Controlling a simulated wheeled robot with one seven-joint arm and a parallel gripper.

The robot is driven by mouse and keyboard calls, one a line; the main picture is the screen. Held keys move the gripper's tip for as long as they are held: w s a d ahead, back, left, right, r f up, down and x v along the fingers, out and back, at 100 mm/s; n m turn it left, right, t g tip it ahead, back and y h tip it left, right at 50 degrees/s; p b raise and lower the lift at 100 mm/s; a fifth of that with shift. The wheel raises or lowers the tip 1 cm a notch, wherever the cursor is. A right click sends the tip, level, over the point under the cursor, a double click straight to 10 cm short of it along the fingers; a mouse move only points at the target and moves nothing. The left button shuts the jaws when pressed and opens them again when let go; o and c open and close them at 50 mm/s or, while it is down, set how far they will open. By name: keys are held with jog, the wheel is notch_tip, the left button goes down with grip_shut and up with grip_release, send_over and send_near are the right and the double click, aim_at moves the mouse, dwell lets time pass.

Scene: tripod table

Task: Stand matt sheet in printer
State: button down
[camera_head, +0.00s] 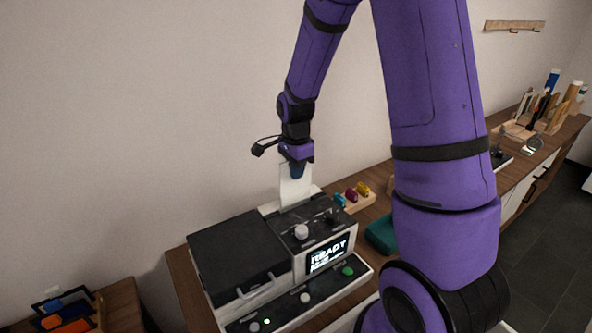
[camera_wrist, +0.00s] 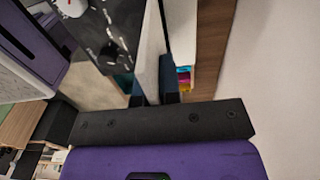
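The printer (camera_head: 240,250) stands on the wooden table, with a black lid on its left and a lit screen (camera_head: 329,256) that begins with READY. The white sheet (camera_head: 295,188) is upright at the back of the printer, behind the black panel with knobs. My gripper (camera_head: 297,170) is above it, pointing down, its blue fingers shut on the sheet's top edge. In the wrist view the sheet (camera_wrist: 150,45) runs from between the fingers (camera_wrist: 155,88) towards the printer's black panel (camera_wrist: 105,30). The panel hides the sheet's lower edge, so I cannot tell whether it sits in a slot.
A wooden block with small coloured pieces (camera_head: 357,196) lies right of the printer, near a teal object (camera_head: 382,235). A rack with coloured items (camera_head: 66,312) is at lower left. Tools and bottles (camera_head: 550,105) stand at far right. The wall (camera_head: 130,120) is close behind the table.

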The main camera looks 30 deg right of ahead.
jog(key=shift+f, duration=0.1)
dwell(0.3)
jog(key=shift+f, duration=3.2)
jog(key=shift+f, duration=0.15)
jog(key=c, duration=1.2)
grip_release()
jog(key=shift+c, duration=0.2)
notch_tip(320, 180, up, 9)
